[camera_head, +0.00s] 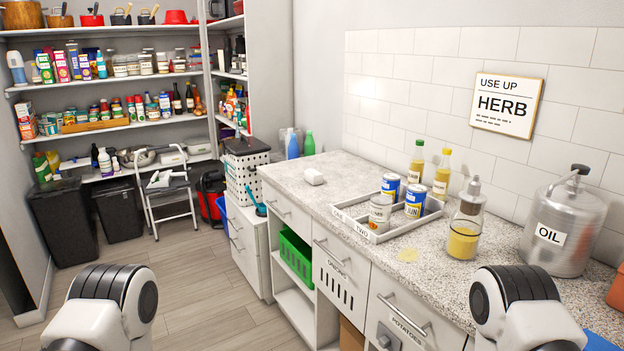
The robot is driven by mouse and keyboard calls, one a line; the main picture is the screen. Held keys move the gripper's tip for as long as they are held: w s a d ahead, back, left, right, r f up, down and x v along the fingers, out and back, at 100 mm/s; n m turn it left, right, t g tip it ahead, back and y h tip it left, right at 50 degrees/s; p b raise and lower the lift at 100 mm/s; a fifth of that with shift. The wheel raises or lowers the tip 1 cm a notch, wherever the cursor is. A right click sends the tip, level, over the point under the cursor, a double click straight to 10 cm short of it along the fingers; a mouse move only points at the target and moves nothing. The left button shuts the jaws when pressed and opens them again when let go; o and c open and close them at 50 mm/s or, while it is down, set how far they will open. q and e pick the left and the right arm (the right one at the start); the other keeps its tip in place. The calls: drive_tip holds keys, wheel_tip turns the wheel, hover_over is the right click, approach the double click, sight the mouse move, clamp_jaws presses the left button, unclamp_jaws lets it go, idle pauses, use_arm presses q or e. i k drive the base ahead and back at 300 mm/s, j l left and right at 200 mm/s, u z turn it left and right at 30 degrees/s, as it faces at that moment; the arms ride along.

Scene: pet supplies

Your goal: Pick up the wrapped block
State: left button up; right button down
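A small white block (314,177), which looks like the wrapped block, lies on the speckled grey countertop (340,168) toward its far left part. Nothing touches it, and its top and near side are in plain view. Its wrapping is too small to make out. Only rounded white and black links of my two arms show at the bottom left and bottom right. Both grippers are out of the picture, so their state is hidden.
A divided white tray (350,222) with several cans stands right of the block. Two bottles (442,174) stand behind it, with a glass dispenser (465,232) and a metal OIL can (563,225) farther right. Counter around the block is clear. Floor (200,290) left of the cabinets is open.

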sight(313, 177)
drive_tip(key=i+j+z, duration=0.15)
drive_tip(key=z, duration=0.3)
drive_tip(key=i+j+z, duration=0.1)
drive_tip(key=j+z, duration=0.2)
drive_tip(key=z, duration=0.15)
drive_tip(key=i+j+z, duration=0.1)
drive_tip(key=j+z, duration=0.15)
drive_tip(key=z, duration=0.25)
